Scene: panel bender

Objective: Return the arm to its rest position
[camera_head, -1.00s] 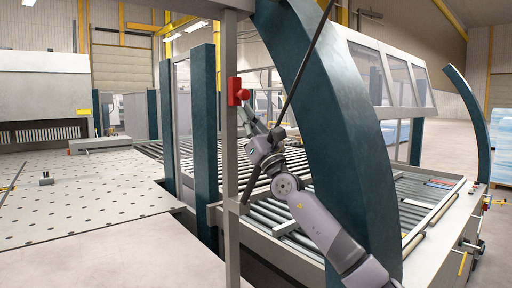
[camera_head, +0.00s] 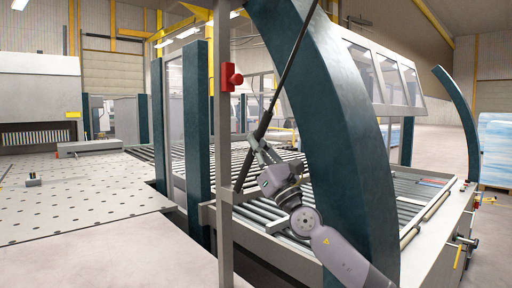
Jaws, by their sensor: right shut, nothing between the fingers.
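My right arm comes in from the bottom right, in front of the roller conveyor. Its gripper (camera_head: 256,142) is at the upper end of the arm, small and dark, below and to the right of the red button box (camera_head: 232,77). The gripper is shut and empty, apart from the button box. The red button box is fixed on a grey upright post (camera_head: 224,160). My left gripper does not show.
A curved dark teal frame (camera_head: 335,130) stands close to my right arm. Teal posts (camera_head: 197,150) stand left of the grey post. The roller conveyor (camera_head: 270,212) lies behind. A perforated table (camera_head: 70,200) spreads at left.

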